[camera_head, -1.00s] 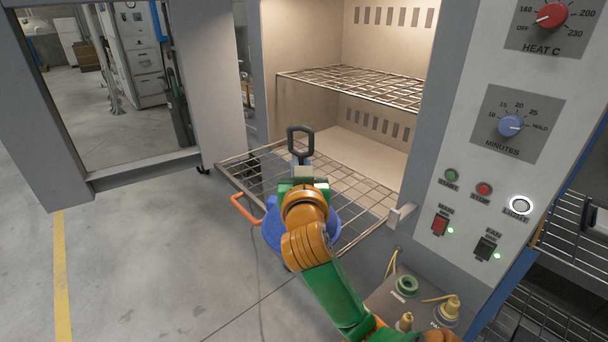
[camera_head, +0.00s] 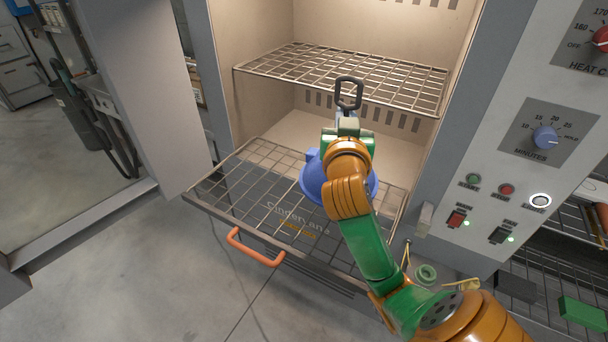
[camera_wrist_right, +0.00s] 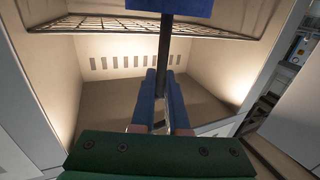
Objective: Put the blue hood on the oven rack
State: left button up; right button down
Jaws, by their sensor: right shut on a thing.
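The blue hood (camera_head: 313,182) shows partly behind my right arm in the head view, over the pulled-out lower oven rack (camera_head: 240,180). A dark loop handle (camera_head: 348,93) stands up beyond my right gripper (camera_head: 347,122). In the wrist view, the blue fingers of my right gripper (camera_wrist_right: 164,85) are shut around a dark rod (camera_wrist_right: 165,45) of the hood, with a blue part (camera_wrist_right: 185,6) at the top edge. My arm hides much of the hood, and I cannot tell whether it touches the rack. My left gripper is not in view.
The oven's upper rack (camera_head: 345,75) is empty and sits above and behind the lower one. An orange handle (camera_head: 255,247) is at the lower rack's front. A control panel (camera_head: 520,185) stands at the right. The lower rack's left part is bare.

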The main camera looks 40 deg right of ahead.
jog(key=shift+s+d, duration=0.1)
jog(key=shift+d, duration=0.05)
jog(key=shift+f, duration=0.1)
pick_arm(q)
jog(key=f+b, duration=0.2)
jog(key=b, duration=0.1)
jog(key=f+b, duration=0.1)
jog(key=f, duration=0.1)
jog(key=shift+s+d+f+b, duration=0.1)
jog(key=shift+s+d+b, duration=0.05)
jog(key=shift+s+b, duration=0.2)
pick_arm(e)
jog(key=w+a+f, duration=0.4)
jog(key=w+f, duration=0.8)
jog(key=shift+a+f, duration=0.25)
jog(key=shift+a, duration=0.15)
jog(key=c, duration=0.9)
grip_release()
jog(key=shift+f, duration=0.1)
